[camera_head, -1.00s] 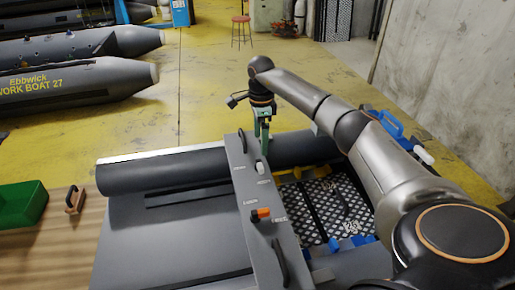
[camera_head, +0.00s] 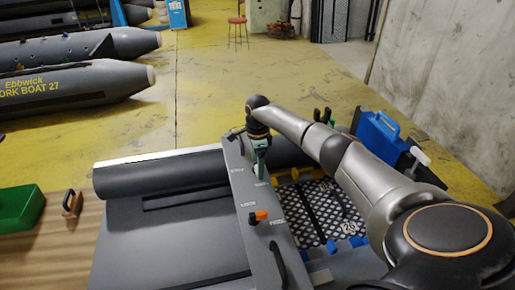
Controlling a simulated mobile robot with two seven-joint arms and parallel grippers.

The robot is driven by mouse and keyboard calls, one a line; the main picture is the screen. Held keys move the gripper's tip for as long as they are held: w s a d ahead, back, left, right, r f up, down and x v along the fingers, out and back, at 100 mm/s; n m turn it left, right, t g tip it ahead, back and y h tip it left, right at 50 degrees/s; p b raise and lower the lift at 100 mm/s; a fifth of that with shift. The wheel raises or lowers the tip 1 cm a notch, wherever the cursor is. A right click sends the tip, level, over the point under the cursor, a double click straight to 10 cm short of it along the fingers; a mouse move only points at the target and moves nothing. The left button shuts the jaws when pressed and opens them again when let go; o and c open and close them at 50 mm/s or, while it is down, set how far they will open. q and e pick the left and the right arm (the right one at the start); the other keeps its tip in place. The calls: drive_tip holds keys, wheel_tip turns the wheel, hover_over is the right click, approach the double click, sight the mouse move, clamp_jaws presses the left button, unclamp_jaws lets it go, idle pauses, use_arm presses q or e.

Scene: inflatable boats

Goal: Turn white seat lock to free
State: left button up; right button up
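The white seat lock (camera_head: 257,171) is on the long grey seat board (camera_head: 237,190). It is mostly hidden behind my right gripper's green fingers. My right gripper (camera_head: 260,170) points down onto the board at the lock. Whether its fingers touch or grip the lock cannot be told. An orange-and-black lock (camera_head: 258,217) is nearer on the same board, with small labels around it. My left gripper is not in view.
A grey tube (camera_head: 165,170) lies left of the board, and a checkered floor plate (camera_head: 310,205) lies right of it. A blue case (camera_head: 377,135) stands beyond my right arm. A green bin (camera_head: 18,208) and a wooden-handled tool (camera_head: 72,203) lie at left.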

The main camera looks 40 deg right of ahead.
drive_tip(key=c, duration=1.2)
drive_tip(key=shift+m, duration=0.3)
drive_tip(key=m, duration=0.3)
drive_tip(key=shift+w+a, duration=0.2)
drive_tip(key=m, duration=0.5)
drive_tip(key=shift+w+a, duration=0.15)
drive_tip(key=shift+w, duration=0.1)
drive_tip(key=m, duration=0.4)
drive_tip(key=shift+w+m, duration=0.25)
drive_tip(key=shift+m, duration=0.05)
drive_tip(key=m, duration=0.4)
drive_tip(key=shift+w+m, duration=0.3)
